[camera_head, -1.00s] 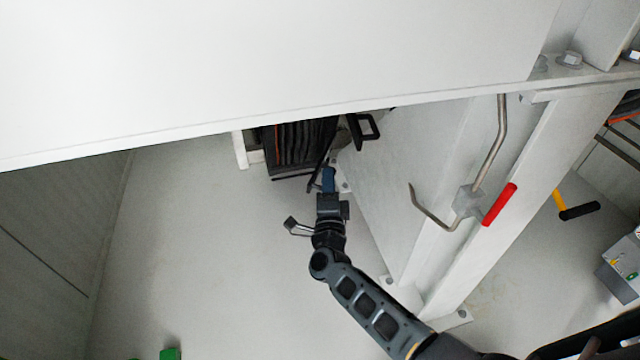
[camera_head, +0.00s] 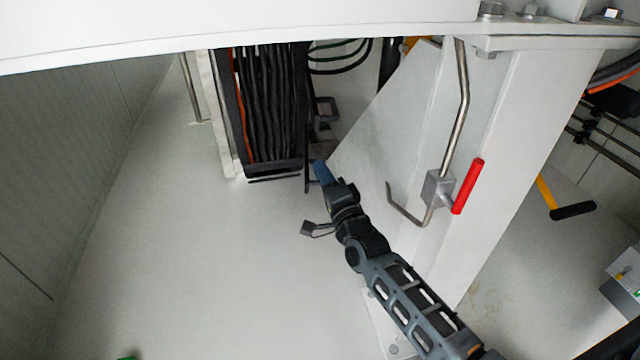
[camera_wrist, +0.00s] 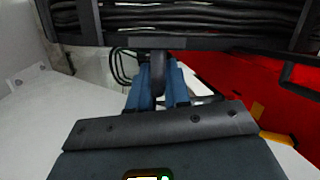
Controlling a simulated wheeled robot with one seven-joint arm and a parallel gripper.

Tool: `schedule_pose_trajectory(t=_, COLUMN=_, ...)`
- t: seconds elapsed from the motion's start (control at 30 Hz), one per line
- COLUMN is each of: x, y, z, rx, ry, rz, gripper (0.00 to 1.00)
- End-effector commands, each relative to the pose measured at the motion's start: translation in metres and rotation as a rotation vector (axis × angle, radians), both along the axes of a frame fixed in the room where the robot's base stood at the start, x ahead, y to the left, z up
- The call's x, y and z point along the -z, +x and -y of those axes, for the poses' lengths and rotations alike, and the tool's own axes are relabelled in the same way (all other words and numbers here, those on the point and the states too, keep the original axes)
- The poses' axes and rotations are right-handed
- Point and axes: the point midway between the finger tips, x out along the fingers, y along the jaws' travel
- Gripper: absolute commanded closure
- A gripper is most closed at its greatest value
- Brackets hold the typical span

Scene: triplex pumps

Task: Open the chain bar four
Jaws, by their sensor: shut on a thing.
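The cable chain (camera_head: 262,125), a dark frame packed with black cables and an orange one, hangs under the white beam in the head view. In the wrist view the cables (camera_wrist: 200,20) run across the top behind a dark cross bar (camera_wrist: 240,43). My gripper (camera_head: 321,172) is at the chain's lower right edge, beside a thin black upright bar (camera_head: 307,150). In the wrist view my gripper's blue fingers (camera_wrist: 158,92) are shut on a short dark bar piece (camera_wrist: 157,70) that joins the cross bar. I cannot tell which numbered chain bar this is.
A white slanted support (camera_head: 500,150) stands right of my arm, with a bent metal lever (camera_head: 460,90) and red handle (camera_head: 468,186). The white beam (camera_head: 240,22) lies overhead. The floor (camera_head: 210,260) to the left is clear.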

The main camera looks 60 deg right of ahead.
Motion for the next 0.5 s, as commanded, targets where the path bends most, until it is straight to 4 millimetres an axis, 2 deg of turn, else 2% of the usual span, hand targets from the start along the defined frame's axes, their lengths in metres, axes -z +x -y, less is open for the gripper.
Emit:
schedule_pose_trajectory(t=0.03, x=0.0075, y=-0.0003, z=-0.001, rx=-0.016, ry=-0.002, rz=-0.011, gripper=1.0)
schedule_pose_trajectory(t=0.5, x=0.0049, y=-0.0053, z=0.0063, rx=-0.084, ry=-0.014, rz=-0.027, gripper=1.0)
